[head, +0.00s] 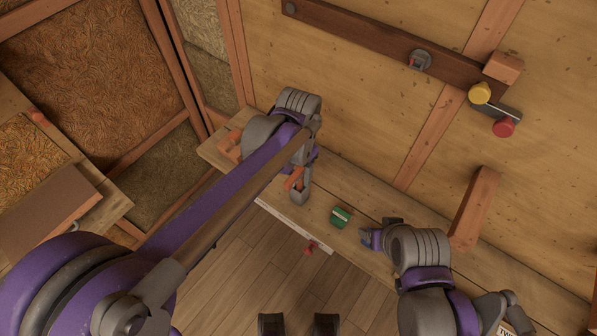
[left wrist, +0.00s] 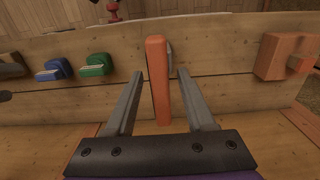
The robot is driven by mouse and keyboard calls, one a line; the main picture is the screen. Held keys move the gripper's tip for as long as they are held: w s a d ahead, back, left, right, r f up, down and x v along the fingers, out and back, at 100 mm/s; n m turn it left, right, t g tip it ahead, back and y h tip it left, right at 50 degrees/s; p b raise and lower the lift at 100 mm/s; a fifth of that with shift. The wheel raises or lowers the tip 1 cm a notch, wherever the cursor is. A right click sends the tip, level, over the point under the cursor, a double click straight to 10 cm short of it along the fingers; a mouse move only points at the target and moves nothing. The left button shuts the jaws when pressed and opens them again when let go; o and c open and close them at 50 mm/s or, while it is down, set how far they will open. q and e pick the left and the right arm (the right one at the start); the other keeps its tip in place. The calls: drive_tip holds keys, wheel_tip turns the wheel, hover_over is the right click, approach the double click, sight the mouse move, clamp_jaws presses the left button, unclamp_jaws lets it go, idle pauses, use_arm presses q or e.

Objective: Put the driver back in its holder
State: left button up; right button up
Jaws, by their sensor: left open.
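I cannot pick out a driver or its holder for certain. My left gripper (head: 300,188) is low at the workbench. In the left wrist view, my left gripper (left wrist: 165,95) is open, with its fingers on both sides of an upright orange-red bar (left wrist: 158,80). Gaps show on both sides of the bar. A bit of grey metal shows behind it. In the head view the bar (head: 293,180) is partly hidden by my left gripper. My right arm comes in at the lower right; its gripper end (head: 376,238) is small and unclear beside the bench.
A green block (head: 341,216) and a blue block (left wrist: 54,69) sit along the bench. An orange block with an opening (left wrist: 285,57) is at the right in the wrist view. A wall rail (head: 380,38) carries a grey fitting (head: 420,60).

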use_arm(q)
wheel_tip(320, 180, up, 12)
drive_tip(key=s+a+f+n+t, duration=0.2)
drive_tip(key=s+a+f+n, duration=0.1)
drive_tip(key=s+a+f, duration=0.3)
drive_tip(key=s+a+f+n+t, duration=0.3)
drive_tip(key=s+a, duration=0.5)
drive_tip(key=a, duration=0.3)
wheel_tip(320, 180, down, 3)
drive_tip(key=shift+s+a+r+n+t+p, duration=0.1)
drive_tip(key=shift+s+a+n+t+p, duration=0.1)
drive_tip(key=shift+s+n+t+p, duration=0.3)
drive_tip(key=shift+w, duration=0.2)
